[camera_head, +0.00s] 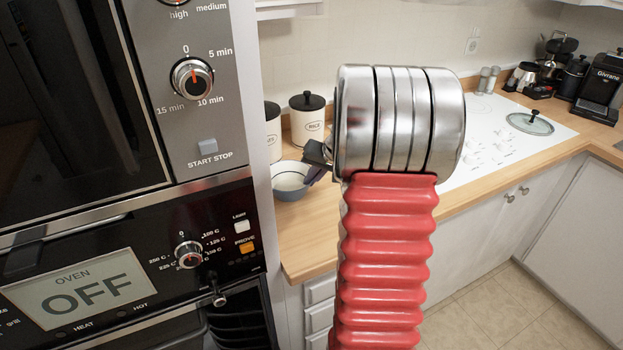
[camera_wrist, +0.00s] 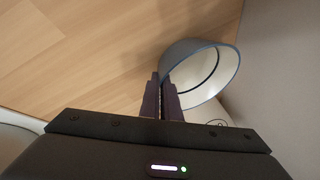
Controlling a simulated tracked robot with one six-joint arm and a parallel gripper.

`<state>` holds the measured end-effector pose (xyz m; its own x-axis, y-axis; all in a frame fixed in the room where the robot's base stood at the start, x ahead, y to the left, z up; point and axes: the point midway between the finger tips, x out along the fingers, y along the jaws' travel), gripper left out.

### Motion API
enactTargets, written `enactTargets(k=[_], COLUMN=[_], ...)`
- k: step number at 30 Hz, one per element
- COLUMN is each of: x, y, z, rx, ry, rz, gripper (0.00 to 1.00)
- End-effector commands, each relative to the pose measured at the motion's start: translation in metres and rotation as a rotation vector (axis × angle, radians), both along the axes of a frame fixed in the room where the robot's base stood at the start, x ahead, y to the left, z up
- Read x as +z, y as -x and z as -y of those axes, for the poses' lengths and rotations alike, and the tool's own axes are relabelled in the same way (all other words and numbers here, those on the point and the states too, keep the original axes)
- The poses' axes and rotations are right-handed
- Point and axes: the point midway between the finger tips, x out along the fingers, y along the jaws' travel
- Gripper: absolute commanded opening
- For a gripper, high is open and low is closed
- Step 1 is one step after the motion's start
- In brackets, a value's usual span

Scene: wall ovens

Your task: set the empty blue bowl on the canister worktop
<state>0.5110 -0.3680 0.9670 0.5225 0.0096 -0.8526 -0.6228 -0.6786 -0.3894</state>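The blue bowl (camera_head: 287,193) is on or just above the wooden canister worktop (camera_head: 310,235), in front of the canisters. It looks upright and empty, with a pale inside. The wrist view shows the bowl (camera_wrist: 232,66) with its rim at my fingertips. My gripper (camera_wrist: 163,84) is nearly closed, with its two fingers pinching the bowl's rim. In the head view my gripper (camera_head: 312,172) reaches the bowl's right side, partly hidden behind my wrist. Whether the bowl's base touches the worktop cannot be told.
A white rice canister (camera_head: 307,122) and another canister (camera_head: 272,132) stand behind the bowl. The oven (camera_head: 110,270) column is close on the left. A white cooktop (camera_head: 500,130) with a glass lid (camera_head: 530,124) is to the right. Worktop in front of the bowl is clear.

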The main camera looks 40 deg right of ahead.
Motion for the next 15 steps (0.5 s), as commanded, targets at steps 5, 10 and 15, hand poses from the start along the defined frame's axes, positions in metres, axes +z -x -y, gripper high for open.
enactTargets(k=[5,10,15], x=[0.0003,-0.0019,-0.0018], y=[-0.0004,-0.0005,-0.0005], z=[-0.0001,-0.0002,-0.0005], rx=[0.000,0.000,0.000], ry=[0.001,0.000,0.000], rz=[0.001,0.001,0.000], gripper=[0.00,0.00,0.15])
